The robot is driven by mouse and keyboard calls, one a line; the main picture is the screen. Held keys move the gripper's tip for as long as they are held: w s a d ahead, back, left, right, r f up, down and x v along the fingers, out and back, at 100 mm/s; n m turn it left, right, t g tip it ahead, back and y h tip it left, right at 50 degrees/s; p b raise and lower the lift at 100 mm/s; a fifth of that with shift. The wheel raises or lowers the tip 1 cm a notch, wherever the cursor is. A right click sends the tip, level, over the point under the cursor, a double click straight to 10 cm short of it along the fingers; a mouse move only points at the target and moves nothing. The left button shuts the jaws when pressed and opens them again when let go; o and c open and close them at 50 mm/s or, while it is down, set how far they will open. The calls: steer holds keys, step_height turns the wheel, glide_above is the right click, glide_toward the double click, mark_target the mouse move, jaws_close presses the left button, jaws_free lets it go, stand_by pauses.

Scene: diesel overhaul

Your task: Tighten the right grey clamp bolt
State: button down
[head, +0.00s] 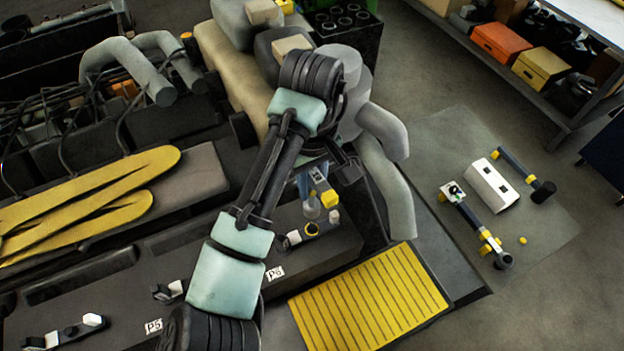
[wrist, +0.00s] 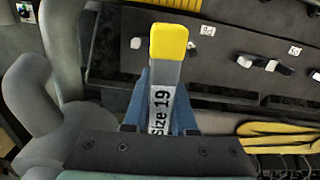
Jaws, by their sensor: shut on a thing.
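My gripper (wrist: 160,105) has its blue fingers shut on a tool marked "Size 19" (wrist: 165,75). The tool has a grey-white body and a yellow end, and that yellow end (head: 329,198) also shows in the head view. In the head view the tool is beside and above a small clamp group (head: 310,231) with dark, yellow and white parts, near the label P6. A rounded grey piece (head: 312,208) shows just under the gripper. I cannot tell which part is the right grey clamp bolt, or whether the tool touches it.
More clamps (head: 170,291) (head: 66,332) sit along the dark engine ledge. A yellow ribbed platform (head: 370,300) lies in front. Thick grey pipes (head: 384,165) stand close right of the gripper. Several tools, including a hammer (head: 525,175), lie on a floor mat at right.

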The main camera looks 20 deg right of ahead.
mark_target(312, 203)
steer(key=n, duration=0.3)
steer(key=f+n+b, duration=0.1)
steer(key=n, duration=0.2)
steer(key=shift+w, duration=0.1)
steer(key=n, duration=0.2)
steer(key=n+b, duration=0.1)
steer(key=n, duration=0.1)
steer(key=n+b, duration=0.1)
steer(key=n, duration=0.1)
steer(key=shift+f, duration=0.4)
steer(key=shift+r+n+p, duration=0.4)
steer(key=shift+n+p, duration=0.2)
steer(key=shift+p, duration=0.5)
steer(key=shift+n+p, duration=0.7)
steer(key=shift+p, duration=0.1)
steer(key=shift+d+f+n, duration=0.1)
steer(key=shift+f+n, duration=0.45)
steer(key=shift+n, duration=0.25)
steer(key=shift+f+n+b, duration=0.15)
steer(key=shift+n+b, duration=0.25)
steer(key=shift+n, duration=0.4)
steer(key=n, duration=0.5)
steer(key=shift+f+n, duration=0.3)
steer(key=shift+f, duration=1.65)
steer(key=shift+f, duration=0.1)
